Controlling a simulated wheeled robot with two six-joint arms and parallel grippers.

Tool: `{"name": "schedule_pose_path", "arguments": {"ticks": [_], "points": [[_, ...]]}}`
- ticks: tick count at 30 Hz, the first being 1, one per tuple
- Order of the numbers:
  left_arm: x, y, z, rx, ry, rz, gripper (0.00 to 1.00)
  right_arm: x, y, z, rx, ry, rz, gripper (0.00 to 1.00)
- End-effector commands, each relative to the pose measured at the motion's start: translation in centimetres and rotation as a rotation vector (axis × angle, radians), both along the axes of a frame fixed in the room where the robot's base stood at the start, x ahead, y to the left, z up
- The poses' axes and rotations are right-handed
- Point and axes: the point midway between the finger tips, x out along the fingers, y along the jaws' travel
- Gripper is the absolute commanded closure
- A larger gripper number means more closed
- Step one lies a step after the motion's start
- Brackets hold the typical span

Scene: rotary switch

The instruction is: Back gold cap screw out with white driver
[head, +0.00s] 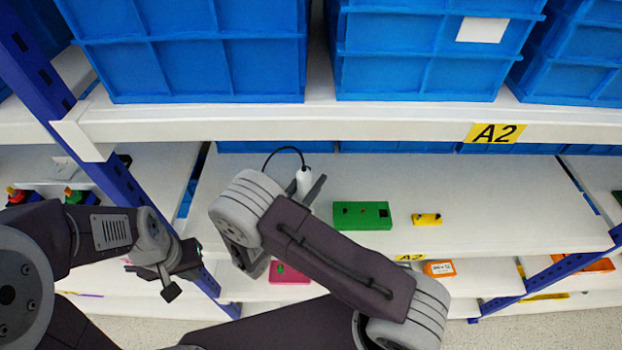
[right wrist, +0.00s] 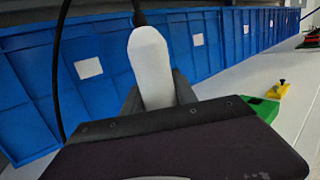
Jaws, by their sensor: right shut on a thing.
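The white driver (head: 304,181), with a black cable from its top, stands roughly upright in my right gripper (head: 312,190). In the right wrist view the white driver (right wrist: 150,62) sits between the jaws, its lower end hidden by my gripper body. A green block (head: 362,215) with small dark fittings and a dark square lies on the shelf just right of the driver. I cannot make out the gold cap screw. The green block (right wrist: 262,108) shows partly behind my gripper in the right wrist view. My left gripper (head: 151,279) is open and empty, at the left by the rack post.
Blue bins (head: 190,50) fill the shelf above, whose white edge (head: 300,122) overhangs. A blue post (head: 125,190) stands left. A pink block (head: 290,273) is lower down. The white shelf's right side is clear.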

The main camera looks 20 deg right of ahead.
Motion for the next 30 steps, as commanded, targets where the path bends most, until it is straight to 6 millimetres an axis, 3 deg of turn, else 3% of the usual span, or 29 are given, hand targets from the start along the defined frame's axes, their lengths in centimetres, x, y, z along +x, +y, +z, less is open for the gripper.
{"name": "schedule_pose_path", "arguments": {"ticks": [1, 3, 14, 24, 30], "points": [[0.0, 0.0, 0.0, 0.0, 0.0, 0.0, 1.0, 0.0, 0.0, 0.0, 0.0, 0.0, 0.0, 0.58], [0.0, 0.0, 0.0, 0.0, 0.0, 0.0, 1.0, 0.0, 0.0, 0.0, 0.0, 0.0, 0.0, 0.41], [0.0, 0.0, -0.4, 0.0, 0.0, 0.0, 1.0, -0.3, 0.4, -0.3, 0.001, 0.001, 0.002, 0.41], [0.0, 0.0, -3.3, 0.0, 0.0, 0.0, 1.0, -4.7, 5.7, -1.5, 0.002, 0.0, 0.005, 0.41], [0.0, 0.0, -3.6, 0.0, 0.0, 0.0, 1.0, -5.8, 6.8, -1.4, 0.0, 0.0, 0.0, 0.41]]}}
